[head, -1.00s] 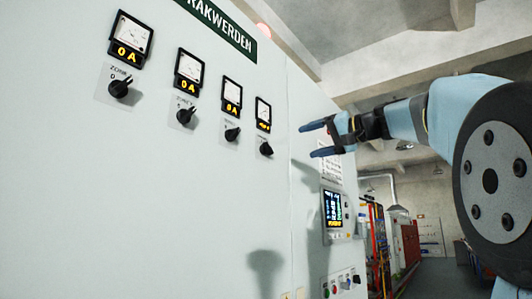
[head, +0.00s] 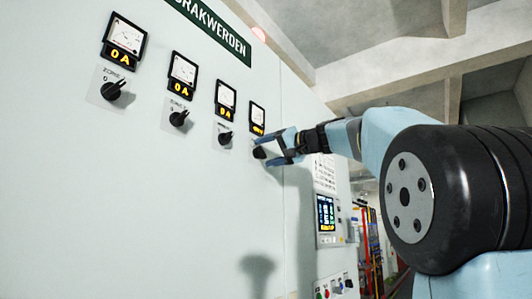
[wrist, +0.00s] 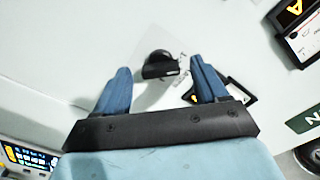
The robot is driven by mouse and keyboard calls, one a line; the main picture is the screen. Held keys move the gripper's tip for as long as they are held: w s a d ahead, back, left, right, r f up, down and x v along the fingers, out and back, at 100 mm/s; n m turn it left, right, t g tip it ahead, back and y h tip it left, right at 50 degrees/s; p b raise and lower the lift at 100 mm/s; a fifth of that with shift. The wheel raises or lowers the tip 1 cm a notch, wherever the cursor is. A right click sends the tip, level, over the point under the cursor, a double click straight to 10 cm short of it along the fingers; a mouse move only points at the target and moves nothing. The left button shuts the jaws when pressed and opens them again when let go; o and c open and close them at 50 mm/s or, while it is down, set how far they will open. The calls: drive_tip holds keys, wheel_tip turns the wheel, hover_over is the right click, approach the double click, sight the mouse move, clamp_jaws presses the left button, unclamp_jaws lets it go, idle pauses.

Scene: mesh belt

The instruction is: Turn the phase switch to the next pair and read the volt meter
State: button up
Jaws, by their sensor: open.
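A row of black rotary switches sits on the pale cabinet front, each below a square meter. The rightmost switch (head: 259,152) is partly covered by my gripper (head: 265,150) in the head view. In the wrist view this black knob (wrist: 160,66) shows between the fingertips of my gripper (wrist: 159,70), which is open with a blue finger on either side. Whether the fingers touch the knob I cannot tell. The meter above it (head: 257,117) has a white dial and a yellow readout too small to read. In the wrist view this meter (wrist: 240,90) is partly hidden behind my gripper.
Three more switches (head: 114,91) with meters reading 0 A (head: 124,38) stand to the left. A green nameplate (head: 210,30) is above. A lit display panel (head: 326,213) and coloured buttons (head: 335,288) are lower right. The cabinet front at lower left is bare.

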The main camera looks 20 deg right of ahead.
drive_tip(key=shift+w+a, duration=0.25)
drive_tip(key=shift+w, duration=0.05)
drive_tip(key=c, duration=1.1)
